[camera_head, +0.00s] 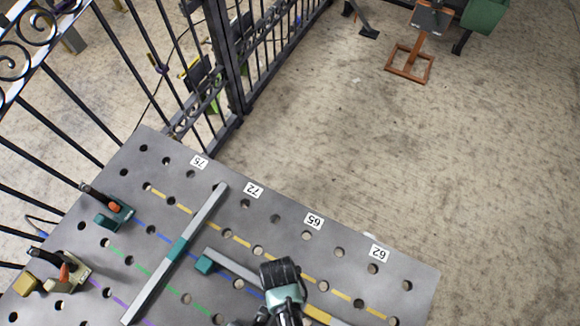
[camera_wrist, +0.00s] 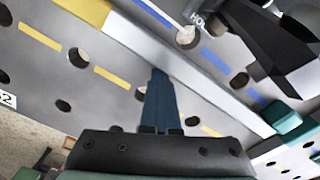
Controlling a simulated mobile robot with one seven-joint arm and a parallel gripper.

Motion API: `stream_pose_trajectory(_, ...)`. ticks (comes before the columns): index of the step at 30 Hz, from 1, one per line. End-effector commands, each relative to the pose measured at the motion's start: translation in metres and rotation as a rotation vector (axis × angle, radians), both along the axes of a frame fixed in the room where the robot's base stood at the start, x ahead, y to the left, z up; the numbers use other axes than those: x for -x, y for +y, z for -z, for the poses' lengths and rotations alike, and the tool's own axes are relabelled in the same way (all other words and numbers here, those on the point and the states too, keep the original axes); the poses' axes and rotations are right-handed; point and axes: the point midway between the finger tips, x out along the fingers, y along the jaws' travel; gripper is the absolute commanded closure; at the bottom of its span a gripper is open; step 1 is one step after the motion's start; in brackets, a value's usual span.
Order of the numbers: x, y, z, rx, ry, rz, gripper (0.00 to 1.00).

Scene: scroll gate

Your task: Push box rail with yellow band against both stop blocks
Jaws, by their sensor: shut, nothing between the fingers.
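The grey box rail (camera_head: 237,265) lies slanted on the perforated plate, its yellow band (camera_head: 318,314) near the lower edge of the head view. In the wrist view the rail (camera_wrist: 185,70) runs from its yellow band (camera_wrist: 84,10) at upper left down to lower right.
Another grey rail with a teal band (camera_head: 178,248) lies to the left. Clamps (camera_head: 115,215) stand at the plate's left side. A dark object (camera_wrist: 265,40) rises beyond the rail in the wrist view. Number labels (camera_head: 314,221) line the far edge; an iron gate (camera_head: 235,70) stands behind.

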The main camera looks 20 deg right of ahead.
Motion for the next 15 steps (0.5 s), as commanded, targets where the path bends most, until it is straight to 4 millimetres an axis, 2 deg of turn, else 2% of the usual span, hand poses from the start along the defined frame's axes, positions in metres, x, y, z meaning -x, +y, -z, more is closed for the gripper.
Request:
stream_pose_trajectory(3,0.005,0.0057,0.0002,-0.004,0.006,-0.003,1.0)
stream_pose_trajectory(15,0.0063,0.0081,0.0014,-0.01,0.011,-0.005,1.0)
